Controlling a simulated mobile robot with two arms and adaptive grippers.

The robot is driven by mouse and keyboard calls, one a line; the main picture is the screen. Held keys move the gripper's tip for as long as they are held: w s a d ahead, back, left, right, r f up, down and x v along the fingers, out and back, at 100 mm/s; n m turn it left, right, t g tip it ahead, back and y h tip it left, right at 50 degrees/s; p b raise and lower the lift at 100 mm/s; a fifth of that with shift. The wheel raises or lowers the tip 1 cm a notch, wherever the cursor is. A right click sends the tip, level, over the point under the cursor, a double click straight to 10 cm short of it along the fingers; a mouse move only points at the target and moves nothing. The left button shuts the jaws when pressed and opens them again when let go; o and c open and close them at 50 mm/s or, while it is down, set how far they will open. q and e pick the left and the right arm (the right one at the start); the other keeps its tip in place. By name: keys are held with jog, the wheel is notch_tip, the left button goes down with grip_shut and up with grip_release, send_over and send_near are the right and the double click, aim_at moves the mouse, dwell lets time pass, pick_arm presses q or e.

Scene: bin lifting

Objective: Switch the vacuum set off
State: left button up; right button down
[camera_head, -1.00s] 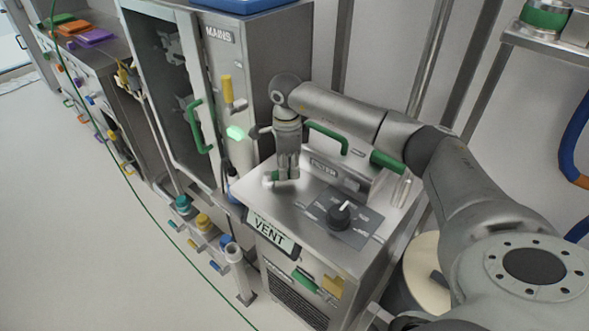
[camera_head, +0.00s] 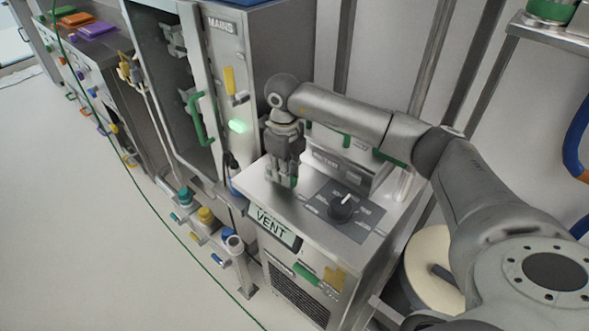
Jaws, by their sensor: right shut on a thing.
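The steel unit with the VENT label (camera_head: 270,227) stands in the middle, with a black knob with a white pointer (camera_head: 341,207) on a dark plate on its top. My right gripper (camera_head: 284,182) points down at the top's left part, left of the knob. My right arm reaches in from the right, over the FILTER box (camera_head: 335,163) at the back of the top. My left gripper is not in view.
The MAINS cabinet (camera_head: 225,45) stands behind at left, with a green door handle (camera_head: 197,122), a yellow lever (camera_head: 229,81) and a lit green lamp (camera_head: 238,126). Capped fittings (camera_head: 206,215) sit low at left. A green hose crosses the clear floor.

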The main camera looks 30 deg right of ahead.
jog(key=shift+a+m, duration=0.2)
jog(key=shift+m, duration=0.2)
jog(key=c, duration=1.3)
grip_release()
jog(key=shift+r, duration=0.2)
notch_tip(320, 180, up, 12)
jog(key=shift+f, duration=0.15)
